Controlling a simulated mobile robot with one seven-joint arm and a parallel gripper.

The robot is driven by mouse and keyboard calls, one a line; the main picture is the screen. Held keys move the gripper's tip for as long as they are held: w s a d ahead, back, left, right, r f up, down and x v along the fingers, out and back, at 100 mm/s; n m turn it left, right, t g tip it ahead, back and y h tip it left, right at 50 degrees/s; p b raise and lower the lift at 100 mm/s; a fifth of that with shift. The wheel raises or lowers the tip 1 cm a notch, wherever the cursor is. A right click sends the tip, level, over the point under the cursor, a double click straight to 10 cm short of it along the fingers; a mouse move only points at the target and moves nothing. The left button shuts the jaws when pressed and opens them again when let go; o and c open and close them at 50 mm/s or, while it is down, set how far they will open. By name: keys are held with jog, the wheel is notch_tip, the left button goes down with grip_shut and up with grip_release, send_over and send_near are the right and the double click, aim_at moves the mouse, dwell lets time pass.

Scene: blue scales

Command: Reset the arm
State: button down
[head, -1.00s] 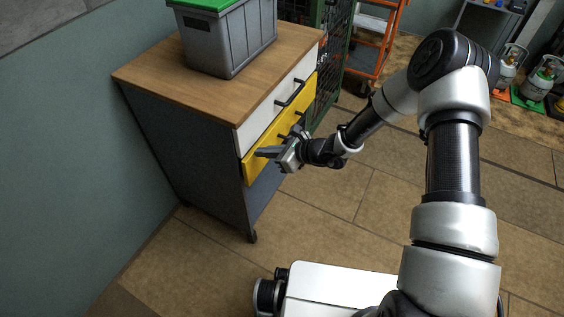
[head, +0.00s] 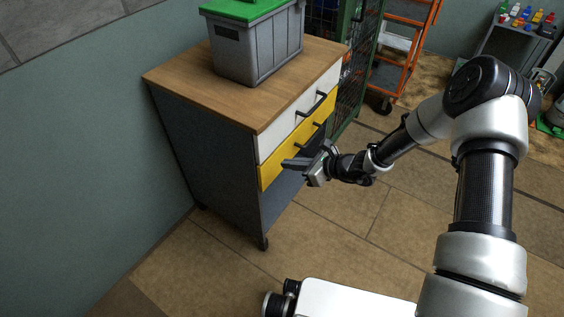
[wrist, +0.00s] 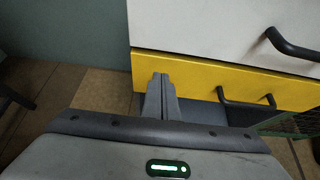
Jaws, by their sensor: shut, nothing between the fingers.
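My gripper (head: 290,164) is in front of the yellow drawer (head: 272,168) of a wooden-topped cabinet in the head view. In the wrist view its two fingers (wrist: 161,80) lie together, shut and empty. They point at the lower edge of the yellow drawer (wrist: 195,75), left of its black handle (wrist: 245,100). I cannot tell whether the fingertips touch the drawer front. My arm reaches in from the right of the head view, bent at the elbow.
A white drawer (head: 275,135) with a black handle is above the yellow one. A grey crate with a green lid (head: 257,50) stands on the cabinet top (head: 190,80). A green mesh cage (head: 350,80) and an orange trolley (head: 405,50) stand behind. The tiled floor (head: 330,235) in front is clear.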

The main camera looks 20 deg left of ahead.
jog(key=p+v, duration=0.2)
jog(key=v, duration=0.8)
jog(key=s+d+r+n+g+h, duration=0.1)
jog(key=s+d+r+n, duration=0.1)
jog(key=s+r+n, duration=0.3)
jog(key=s+d+r+n+g+h, duration=0.15)
jog(key=r+n, duration=0.25)
jog(key=r, duration=0.4)
jog(key=s+d+r+n+h, duration=0.1)
jog(key=s+r+n, duration=0.1)
jog(key=r+n, duration=0.3)
jog(key=s+d+r+n+t+h, duration=0.5)
jog(key=s+d+r+n+h, duration=0.3)
jog(key=s+d+r, duration=0.75)
notch_tip(320, 180, up, 19)
jog(key=p, duration=1.9)
jog(key=shift+w+d+f+g, duration=0.2)
jog(key=shift+w+d+g, duration=0.15)
